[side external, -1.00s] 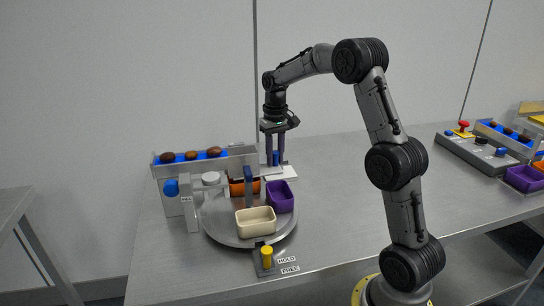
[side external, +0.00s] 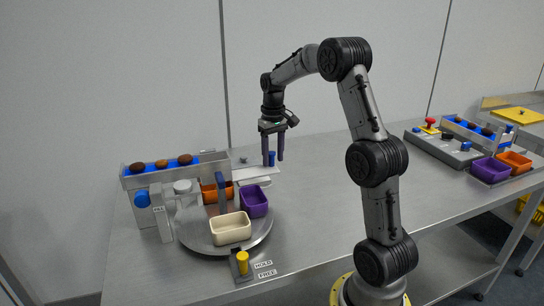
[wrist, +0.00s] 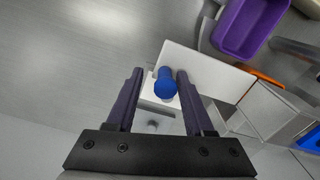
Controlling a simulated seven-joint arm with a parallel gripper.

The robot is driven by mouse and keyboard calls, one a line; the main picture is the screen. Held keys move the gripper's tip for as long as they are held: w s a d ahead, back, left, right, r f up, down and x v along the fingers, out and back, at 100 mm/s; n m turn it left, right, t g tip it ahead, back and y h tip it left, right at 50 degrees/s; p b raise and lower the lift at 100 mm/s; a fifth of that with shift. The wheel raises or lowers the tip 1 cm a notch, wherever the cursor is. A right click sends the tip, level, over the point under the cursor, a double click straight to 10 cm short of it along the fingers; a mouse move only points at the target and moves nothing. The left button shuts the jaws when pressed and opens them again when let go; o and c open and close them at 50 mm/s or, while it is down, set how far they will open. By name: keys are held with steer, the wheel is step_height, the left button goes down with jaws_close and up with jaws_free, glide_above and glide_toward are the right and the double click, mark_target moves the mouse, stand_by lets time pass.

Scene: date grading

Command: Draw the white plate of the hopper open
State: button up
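The white plate (side external: 252,174) sticks out from the right end of the hopper (side external: 175,180) in the side view. A blue knob (side external: 272,158) stands upright on it, near its outer end. In the wrist view the plate (wrist: 210,72) lies beneath my fingers and the blue knob (wrist: 166,84) is between the fingertips. My gripper (side external: 273,160) points down over the knob, one finger on each side. It looks open, with a gap between the left finger and the knob in the wrist view. The hopper's blue channel holds several brown dates (side external: 162,163).
Below the hopper, a round grey turntable (side external: 200,246) carries cream (side external: 231,228), purple (side external: 254,202) and orange (side external: 213,191) bins. A yellow-knobbed lever (side external: 242,262) stands by HOLD and FREE labels.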

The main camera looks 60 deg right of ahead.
step_height(320, 180, up, 14)
stand_by(0.6)
steer(key=shift+f, duration=0.15)
